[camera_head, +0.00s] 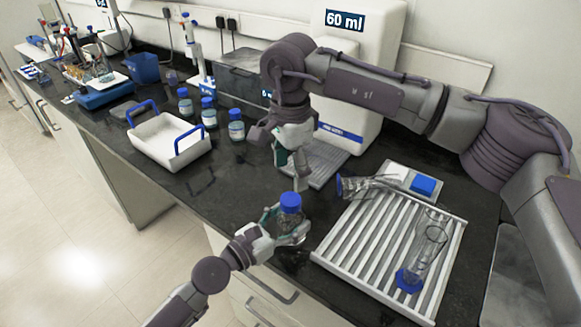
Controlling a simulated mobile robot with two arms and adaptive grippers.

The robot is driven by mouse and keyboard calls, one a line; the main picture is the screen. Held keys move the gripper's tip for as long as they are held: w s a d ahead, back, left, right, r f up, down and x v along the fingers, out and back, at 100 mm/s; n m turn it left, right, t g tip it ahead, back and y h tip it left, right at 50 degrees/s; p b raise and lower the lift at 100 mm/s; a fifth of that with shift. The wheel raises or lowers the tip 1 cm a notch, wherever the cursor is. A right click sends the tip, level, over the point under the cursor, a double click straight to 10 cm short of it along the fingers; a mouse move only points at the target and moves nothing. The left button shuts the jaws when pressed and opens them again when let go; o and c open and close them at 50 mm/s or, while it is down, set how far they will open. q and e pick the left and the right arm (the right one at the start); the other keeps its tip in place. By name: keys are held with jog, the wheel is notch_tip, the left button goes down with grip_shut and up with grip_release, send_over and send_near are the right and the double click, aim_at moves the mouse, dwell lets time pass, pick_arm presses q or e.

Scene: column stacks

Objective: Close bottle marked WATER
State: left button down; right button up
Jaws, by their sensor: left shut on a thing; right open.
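A clear bottle (291,220) with a blue cap (290,201) stands upright near the front edge of the black bench. My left gripper (285,228) is shut around its body from the lower left. The cap sits at the top of the bottle; I cannot tell how tightly. My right gripper (294,172) is open and points down just above the cap, apart from it. No WATER marking is readable on the held bottle, and my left fingers hide part of its body.
Several small blue-capped bottles (208,112) stand at the back. A white tray with blue handles (168,143) is to the left. A slatted rack (350,243) with glassware (425,245) is to the right. A large white machine (360,40) showing "60 ml" stands behind.

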aim_at(291, 199)
jog(key=shift+n, duration=0.3)
jog(key=shift+f, duration=4.05)
